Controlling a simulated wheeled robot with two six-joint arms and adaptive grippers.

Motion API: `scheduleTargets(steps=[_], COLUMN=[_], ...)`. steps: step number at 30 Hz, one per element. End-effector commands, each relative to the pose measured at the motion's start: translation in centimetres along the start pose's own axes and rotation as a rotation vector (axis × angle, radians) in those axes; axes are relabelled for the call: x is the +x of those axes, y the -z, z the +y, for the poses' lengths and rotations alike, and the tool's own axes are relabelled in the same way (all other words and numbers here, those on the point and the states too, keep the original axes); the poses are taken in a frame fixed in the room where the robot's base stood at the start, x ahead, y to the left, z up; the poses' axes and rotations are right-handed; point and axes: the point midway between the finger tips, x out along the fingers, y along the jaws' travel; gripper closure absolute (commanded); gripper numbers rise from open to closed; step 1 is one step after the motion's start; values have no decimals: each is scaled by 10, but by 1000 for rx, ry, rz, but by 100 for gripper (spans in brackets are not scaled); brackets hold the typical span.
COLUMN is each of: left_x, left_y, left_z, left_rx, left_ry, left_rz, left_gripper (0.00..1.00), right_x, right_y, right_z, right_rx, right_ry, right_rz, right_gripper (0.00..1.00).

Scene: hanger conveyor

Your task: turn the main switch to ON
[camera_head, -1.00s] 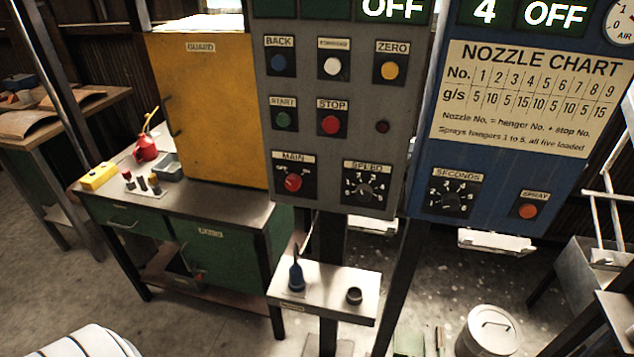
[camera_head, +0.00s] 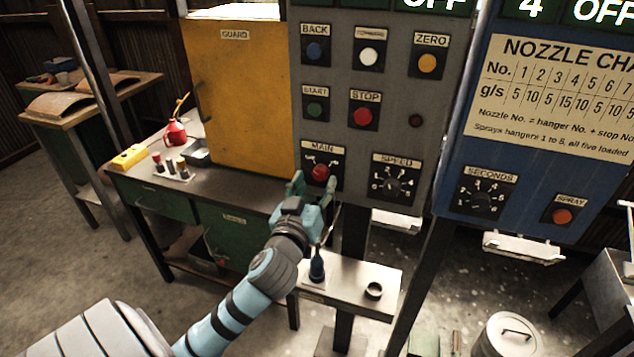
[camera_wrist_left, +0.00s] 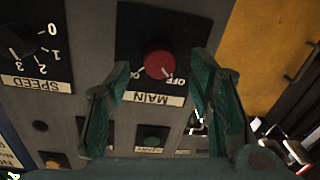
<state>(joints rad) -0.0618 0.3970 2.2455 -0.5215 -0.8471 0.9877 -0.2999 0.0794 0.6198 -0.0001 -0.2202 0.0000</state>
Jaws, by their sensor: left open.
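The main switch (camera_head: 320,173) is a red round knob on a black plate labelled MAIN, low on the grey control panel (camera_head: 383,130). It also shows in the left wrist view (camera_wrist_left: 158,62), upside down, with its white pointer mark towards OFF. My left gripper (camera_head: 315,184) is open just in front of and below the knob in the head view. In the left wrist view its two green fingers (camera_wrist_left: 155,95) stand apart, with the knob beyond and between them; I see no contact. My right gripper is not in view.
The speed dial (camera_head: 391,184) is right of the main switch. The stop button (camera_head: 363,117) and start button (camera_head: 315,109) are above it. A yellow guard box (camera_head: 243,95) stands to the left. A small shelf (camera_head: 345,283) with a blue oiler-like item is below.

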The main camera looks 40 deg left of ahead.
Motion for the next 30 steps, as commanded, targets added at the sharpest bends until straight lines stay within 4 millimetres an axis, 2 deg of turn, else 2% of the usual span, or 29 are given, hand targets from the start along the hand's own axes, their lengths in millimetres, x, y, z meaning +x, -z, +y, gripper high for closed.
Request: scheduleTargets(steps=[3, 5, 13, 22, 30], left_x=[17, 21, 23, 22, 22], left_y=[0, 0, 0, 0, 0], left_z=[0, 0, 0, 0, 0], left_rx=[0, 1, 0, 0, 24], left_ry=[-1, 0, -1, -1, -1], left_rz=[1, -1, -1, -1, 0], left_gripper=[51, 51, 53, 100, 100], right_x=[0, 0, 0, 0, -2], right_y=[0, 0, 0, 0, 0], right_z=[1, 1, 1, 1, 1], right_rx=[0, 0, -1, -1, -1], right_ry=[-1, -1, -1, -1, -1], right_rz=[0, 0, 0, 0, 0], right_gripper=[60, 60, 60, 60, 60])
